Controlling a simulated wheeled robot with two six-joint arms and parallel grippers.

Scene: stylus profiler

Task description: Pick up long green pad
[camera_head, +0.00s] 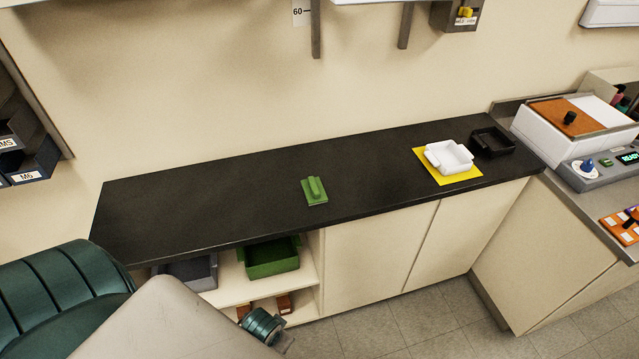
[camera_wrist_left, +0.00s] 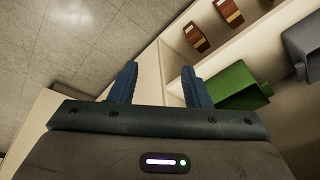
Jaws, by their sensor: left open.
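The green pad (camera_head: 315,196), a flat green base with a long raised ridge, lies on the black countertop (camera_head: 230,195) near its middle front. My left gripper (camera_wrist_left: 160,84) shows in the left wrist view with its two blue fingers apart and nothing between them. It is beside the open shelves under the counter, below and to the left of the pad. In the head view my left arm fills the lower left corner, and the fingers cannot be made out. The pad does not show in the left wrist view. My right gripper is in neither view.
Open shelves under the counter hold a green bin (camera_head: 272,262), a grey bin (camera_head: 190,271) and small brown blocks (camera_head: 285,303). A white tray (camera_head: 448,157) on a yellow mat (camera_head: 432,179) and a black tray (camera_head: 492,142) stand at right. The counter around the pad is clear.

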